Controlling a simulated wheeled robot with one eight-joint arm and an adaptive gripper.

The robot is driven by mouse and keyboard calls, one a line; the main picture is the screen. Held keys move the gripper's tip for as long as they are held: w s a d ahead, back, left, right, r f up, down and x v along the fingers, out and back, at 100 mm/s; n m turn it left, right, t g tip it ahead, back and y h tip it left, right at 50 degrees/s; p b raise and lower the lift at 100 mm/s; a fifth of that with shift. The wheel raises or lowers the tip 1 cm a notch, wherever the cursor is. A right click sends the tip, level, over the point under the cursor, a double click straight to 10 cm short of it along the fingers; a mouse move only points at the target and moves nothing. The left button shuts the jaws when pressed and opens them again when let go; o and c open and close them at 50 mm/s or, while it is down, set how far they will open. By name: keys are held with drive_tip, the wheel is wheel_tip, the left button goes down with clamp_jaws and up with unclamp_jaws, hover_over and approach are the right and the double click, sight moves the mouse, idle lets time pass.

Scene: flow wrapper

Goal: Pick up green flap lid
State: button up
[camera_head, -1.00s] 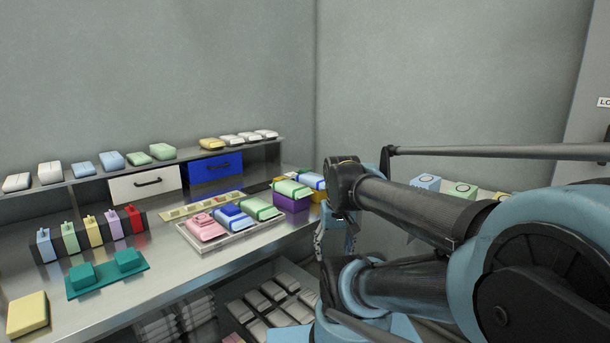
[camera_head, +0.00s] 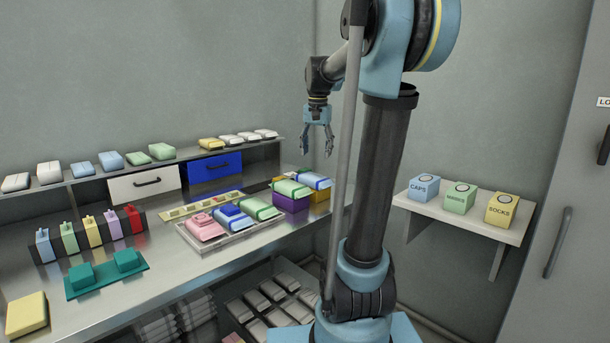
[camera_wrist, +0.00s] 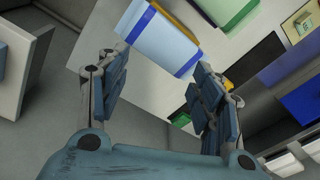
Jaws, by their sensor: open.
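Several green pieces are in view, and I cannot tell which is the flap lid. A green-and-white piece (camera_head: 291,188) lies on the purple box (camera_head: 290,203) at the bench's right end. Another green piece (camera_head: 260,207) lies in the grey tray (camera_head: 232,238), beside a blue and a pink one. A green piece (camera_wrist: 222,8) shows partly at the top of the wrist view. My gripper (camera_head: 316,150) is open and empty, pointing down above the bench's right end.
A blue-and-white piece (camera_head: 314,180) sits beside the purple box. A rack (camera_head: 85,236) of coloured upright pieces and a teal block (camera_head: 106,275) stand left. A raised shelf (camera_head: 83,178) runs behind. A wall shelf (camera_head: 465,223) holds labelled boxes at right.

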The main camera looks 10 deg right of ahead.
drive_tip(key=w+r+m, duration=0.2)
drive_tip(key=w+r, duration=0.1)
drive_tip(key=w, duration=1.1)
drive_tip(key=m+g, duration=0.1)
drive_tip(key=m, duration=0.2)
hover_over(304, 169)
drive_tip(key=f, duration=1.8)
drive_tip(key=shift+s, duration=0.25)
drive_tip(key=c, duration=0.8)
